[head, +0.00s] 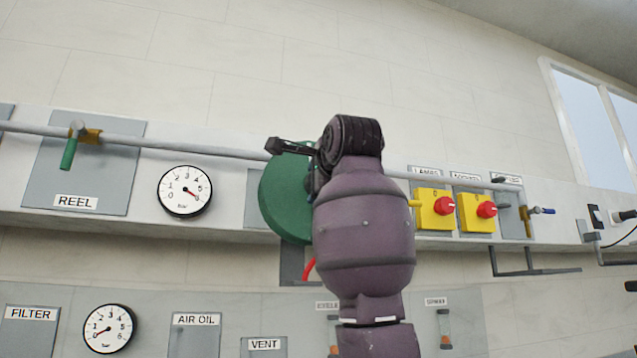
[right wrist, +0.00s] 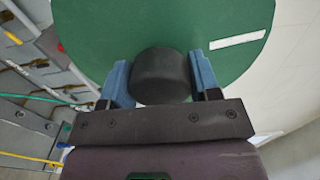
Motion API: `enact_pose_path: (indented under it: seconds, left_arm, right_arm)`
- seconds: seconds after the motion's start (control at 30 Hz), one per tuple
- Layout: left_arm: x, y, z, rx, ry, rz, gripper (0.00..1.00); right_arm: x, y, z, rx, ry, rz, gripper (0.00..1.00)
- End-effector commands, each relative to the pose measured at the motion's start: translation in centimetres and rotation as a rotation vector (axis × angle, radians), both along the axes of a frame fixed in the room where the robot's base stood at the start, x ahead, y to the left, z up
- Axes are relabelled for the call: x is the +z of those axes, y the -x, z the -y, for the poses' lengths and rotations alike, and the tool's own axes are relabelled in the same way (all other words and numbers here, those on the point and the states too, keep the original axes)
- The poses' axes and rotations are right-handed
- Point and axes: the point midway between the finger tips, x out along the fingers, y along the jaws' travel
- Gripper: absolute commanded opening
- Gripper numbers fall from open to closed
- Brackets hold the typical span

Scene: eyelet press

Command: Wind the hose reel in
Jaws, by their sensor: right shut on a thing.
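The hose reel is a green disc (head: 283,205) on the wall panel, partly hidden behind my right arm in the head view. It fills the top of the right wrist view (right wrist: 100,30), with a white stripe on its face. A dark round knob (right wrist: 160,66) stands out from the disc. My right gripper (right wrist: 161,84) is shut on this knob, with one blue finger on each side. A short red hose end (head: 308,268) hangs below the disc. A green-handled valve (head: 69,150) sits on the pipe above the REEL label. My left gripper is not in view.
A grey pipe (head: 220,151) runs along the wall panel. A pressure gauge (head: 184,191) is left of the reel. Yellow boxes with red knobs (head: 435,208) are to the right, and black brackets (head: 535,271) stick out below them.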

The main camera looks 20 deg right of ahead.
Motion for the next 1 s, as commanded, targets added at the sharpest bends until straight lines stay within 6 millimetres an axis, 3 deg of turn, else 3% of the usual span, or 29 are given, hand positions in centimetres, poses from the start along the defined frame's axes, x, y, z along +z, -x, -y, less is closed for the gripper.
enact_pose_path:
  seconds: [0.33,0.37,0.5,0.83,1.0]
  left_arm:
    - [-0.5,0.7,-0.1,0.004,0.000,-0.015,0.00]
    - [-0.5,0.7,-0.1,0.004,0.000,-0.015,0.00]
    - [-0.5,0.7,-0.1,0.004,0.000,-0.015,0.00]
    - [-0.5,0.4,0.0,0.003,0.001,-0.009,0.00]
    - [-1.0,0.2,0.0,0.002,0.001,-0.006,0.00]
  right_arm:
    - [-0.3,-0.1,0.0,-0.001,-0.001,-0.007,0.14]
    - [-0.3,-0.1,0.0,-0.001,-0.001,-0.007,0.61]
    - [-0.2,-0.1,0.0,-0.001,-0.001,-0.004,0.82]
    - [-0.1,0.3,0.0,0.000,-0.001,0.000,0.82]
    - [0.0,2.1,0.0,0.002,0.000,0.003,0.82]
